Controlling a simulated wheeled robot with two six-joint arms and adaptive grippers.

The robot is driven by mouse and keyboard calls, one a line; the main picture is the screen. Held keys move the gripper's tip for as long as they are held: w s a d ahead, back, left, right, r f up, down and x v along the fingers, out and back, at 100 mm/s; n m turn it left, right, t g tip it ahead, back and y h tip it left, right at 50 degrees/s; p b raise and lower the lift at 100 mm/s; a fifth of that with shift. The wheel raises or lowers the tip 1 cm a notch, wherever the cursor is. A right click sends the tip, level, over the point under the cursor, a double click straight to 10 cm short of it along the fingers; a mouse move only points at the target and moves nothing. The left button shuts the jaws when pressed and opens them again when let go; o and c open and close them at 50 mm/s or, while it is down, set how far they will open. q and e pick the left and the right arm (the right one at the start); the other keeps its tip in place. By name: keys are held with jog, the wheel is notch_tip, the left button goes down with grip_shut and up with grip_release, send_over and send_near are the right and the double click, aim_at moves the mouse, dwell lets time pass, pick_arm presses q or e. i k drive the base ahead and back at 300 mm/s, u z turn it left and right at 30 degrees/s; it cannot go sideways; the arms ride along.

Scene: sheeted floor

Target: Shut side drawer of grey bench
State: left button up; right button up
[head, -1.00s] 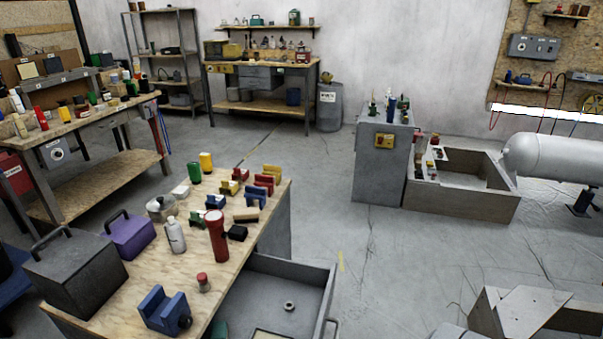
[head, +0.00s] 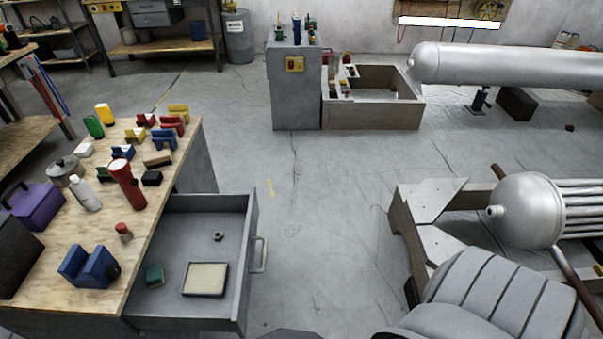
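The grey bench (head: 202,165) stands at the left with a plywood top. Its side drawer (head: 203,328) is pulled out to the right, toward the middle of the floor. A light metal handle (head: 260,255) is on the drawer's right-hand front. Inside the drawer lie a dark-framed pale panel (head: 205,279), a small ring or nut (head: 218,236) and a green block (head: 154,275). Neither of my grippers shows in the head view.
The bench top holds a red flashlight (head: 126,186), a blue V-shaped block (head: 88,267), a purple box (head: 36,206) and several small blocks. Bare floor (head: 325,220) lies right of the drawer. A silver tank on a stand (head: 528,210) is at the right; a grey cabinet (head: 294,90) stands behind.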

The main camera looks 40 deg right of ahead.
aim_at(186, 226)
jog(key=z, duration=0.85)
jog(key=k, duration=1.15)
jog(key=u, duration=0.55)
jog(key=i, duration=1.4)
jog(key=z, duration=0.55)
